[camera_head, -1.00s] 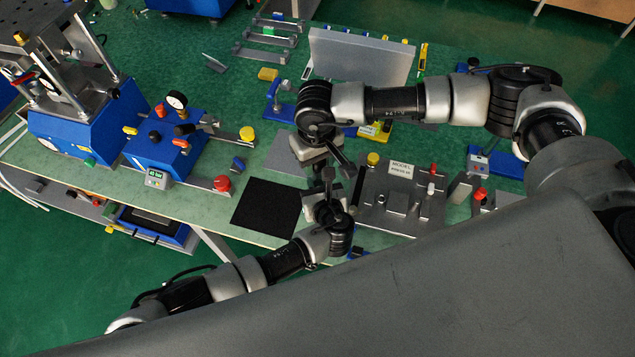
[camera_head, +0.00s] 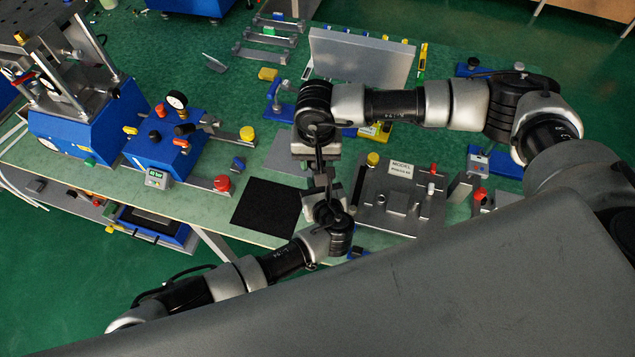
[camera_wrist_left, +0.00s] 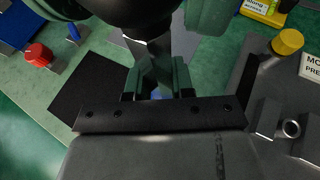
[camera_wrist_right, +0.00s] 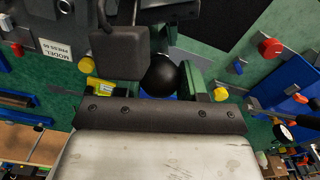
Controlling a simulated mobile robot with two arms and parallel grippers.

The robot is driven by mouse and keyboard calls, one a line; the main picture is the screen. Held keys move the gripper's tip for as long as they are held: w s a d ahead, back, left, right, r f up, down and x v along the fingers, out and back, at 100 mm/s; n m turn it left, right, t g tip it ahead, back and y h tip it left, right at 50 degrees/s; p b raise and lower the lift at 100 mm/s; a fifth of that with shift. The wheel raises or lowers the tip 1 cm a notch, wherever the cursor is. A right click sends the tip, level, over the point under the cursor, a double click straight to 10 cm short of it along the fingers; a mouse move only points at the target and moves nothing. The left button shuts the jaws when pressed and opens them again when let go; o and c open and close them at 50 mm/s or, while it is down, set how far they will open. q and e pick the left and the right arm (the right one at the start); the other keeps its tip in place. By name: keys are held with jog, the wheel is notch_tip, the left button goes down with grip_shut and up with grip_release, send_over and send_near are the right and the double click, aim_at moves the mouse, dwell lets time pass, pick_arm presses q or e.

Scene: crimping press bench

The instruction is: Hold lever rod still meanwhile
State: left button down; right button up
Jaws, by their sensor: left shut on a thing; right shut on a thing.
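The lever rod (camera_head: 322,168) is a thin grey rod, largely hidden between my two grippers in the head view. My left gripper (camera_head: 325,194) reaches it from below and is shut on it. In the left wrist view the fingers (camera_wrist_left: 160,80) close around a grey bar-like part (camera_wrist_left: 158,47). My right gripper (camera_head: 318,158) comes from above, facing the left one. In the right wrist view a black ball knob (camera_wrist_right: 172,76) sits between its fingers (camera_wrist_right: 172,88), which are shut on it. Whether knob and rod are joined is hidden.
A grey model press plate (camera_head: 400,200) with blocks and a yellow knob lies close to the right. A black mat (camera_head: 266,207) lies to the left. The blue press unit (camera_head: 165,150) and a red-knobbed bar (camera_head: 210,182) stand further left. An upright grey panel (camera_head: 360,57) stands behind.

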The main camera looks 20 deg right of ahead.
jog(key=shift+f, duration=0.15)
jog(key=o, duration=1.1)
jog(key=shift+o, duration=0.2)
jog(key=n, duration=0.5)
